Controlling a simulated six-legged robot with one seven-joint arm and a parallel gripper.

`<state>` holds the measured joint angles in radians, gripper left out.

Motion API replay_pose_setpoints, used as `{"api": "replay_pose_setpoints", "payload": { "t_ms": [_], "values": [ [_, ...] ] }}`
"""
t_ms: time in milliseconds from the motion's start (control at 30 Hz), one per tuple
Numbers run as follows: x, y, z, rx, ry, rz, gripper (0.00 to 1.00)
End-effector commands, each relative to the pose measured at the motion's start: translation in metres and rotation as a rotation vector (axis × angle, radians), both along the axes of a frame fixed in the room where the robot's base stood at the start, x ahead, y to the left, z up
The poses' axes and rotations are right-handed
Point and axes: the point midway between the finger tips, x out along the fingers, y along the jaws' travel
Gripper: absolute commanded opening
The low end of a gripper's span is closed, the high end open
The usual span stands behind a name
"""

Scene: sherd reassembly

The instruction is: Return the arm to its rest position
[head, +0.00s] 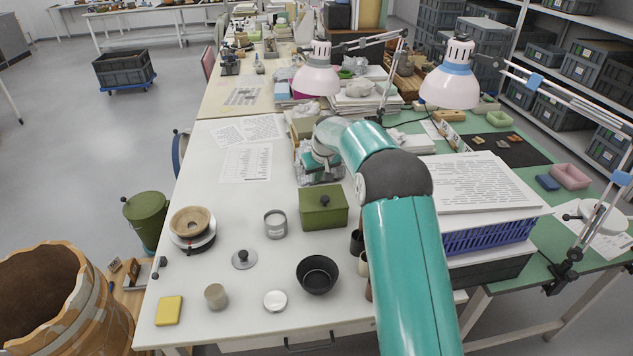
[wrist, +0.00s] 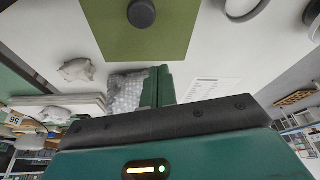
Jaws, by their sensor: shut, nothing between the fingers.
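My teal arm reaches up from the lower right of the head view and bends over the white table. My gripper (head: 318,166) hangs over the table just behind the green lidded box (head: 323,207). In the wrist view my two teal fingers (wrist: 158,86) are together, with nothing seen between them. The same box, with its dark knob, fills the top of the wrist view (wrist: 150,38). A clear bubble-wrap bag (wrist: 125,92) lies beside the fingers; whether they touch it I cannot tell.
A grey tin (head: 275,225), a black bowl (head: 317,275) and a wooden bowl on a round stand (head: 190,224) stand nearby. Lamps (head: 452,82) and a paper stack on a blue crate (head: 480,238) crowd the right. Printed sheets (head: 246,162) lie flat at left.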

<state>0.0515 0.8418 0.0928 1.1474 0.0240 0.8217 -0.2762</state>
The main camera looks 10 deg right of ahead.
Motion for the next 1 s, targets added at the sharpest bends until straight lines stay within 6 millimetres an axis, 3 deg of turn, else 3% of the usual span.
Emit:
{"api": "replay_pose_setpoints", "payload": {
  "t_ms": [200,467,567,767,1000],
  "values": [
    [-0.015,-0.005,0.041,0.000,-0.001,-0.001,0.00],
    [-0.024,-0.006,0.064,-0.001,-0.001,-0.002,0.00],
    [-0.036,-0.005,0.083,-0.005,-0.009,-0.007,0.00],
    [-0.088,-0.003,0.140,-0.017,-0.029,-0.033,0.00],
    [-0.170,-0.005,0.194,-0.026,-0.055,-0.078,0.00]
  ]
}}
